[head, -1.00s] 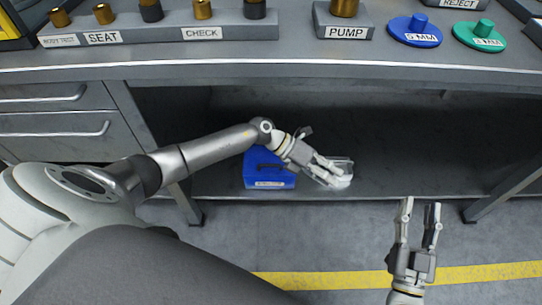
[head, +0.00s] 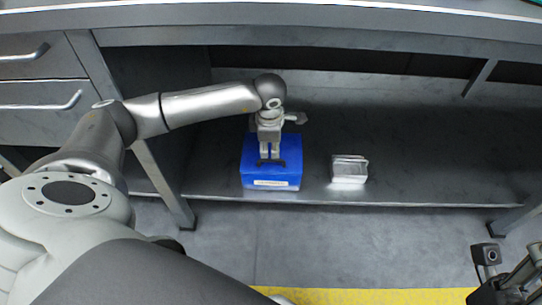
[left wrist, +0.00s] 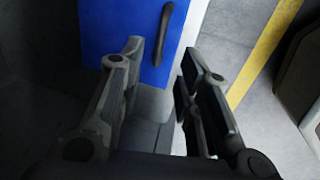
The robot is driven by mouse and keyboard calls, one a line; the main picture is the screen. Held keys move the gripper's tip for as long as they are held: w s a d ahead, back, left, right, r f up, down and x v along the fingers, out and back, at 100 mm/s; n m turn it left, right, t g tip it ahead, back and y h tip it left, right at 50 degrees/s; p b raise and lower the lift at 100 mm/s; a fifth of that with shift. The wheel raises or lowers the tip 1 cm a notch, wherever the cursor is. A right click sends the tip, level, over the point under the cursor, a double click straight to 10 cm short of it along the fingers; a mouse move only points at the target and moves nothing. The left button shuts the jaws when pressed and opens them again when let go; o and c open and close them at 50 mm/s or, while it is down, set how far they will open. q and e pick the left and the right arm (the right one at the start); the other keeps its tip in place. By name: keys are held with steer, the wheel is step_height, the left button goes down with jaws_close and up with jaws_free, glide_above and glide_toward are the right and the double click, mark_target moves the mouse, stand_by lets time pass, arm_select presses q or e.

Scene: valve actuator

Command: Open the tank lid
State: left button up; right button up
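The tank looks to be a blue box (head: 270,177) with a pale label on its front, on the low shelf under the bench. In the left wrist view, its blue face (left wrist: 118,28) bears a dark bar handle (left wrist: 164,32). My left gripper (head: 271,161) is above the box in the head view, pointing down at it and hiding part of its top. In the left wrist view, the left fingers (left wrist: 163,60) are apart with nothing between them, and the handle lies beyond their tips. My right gripper (head: 503,272) is partly cut off at the lower right, away from the box.
The bench top (head: 330,22) overhangs the shelf. Drawers (head: 40,88) and a bench leg (head: 165,185) are at left. The shelf's right part is clear.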

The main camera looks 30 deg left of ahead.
mark_target(271, 160)
arm_select(q)
steer(key=f, duration=0.2)
steer(key=w+f+b, duration=0.1)
steer(key=f, duration=0.1)
steer(key=f+b, duration=0.1)
steer(key=f, duration=0.2)
steer(key=shift+w+a+f, duration=0.1)
steer(key=shift+w+a, duration=0.05)
steer(key=shift+a, duration=0.15)
jaws_close()
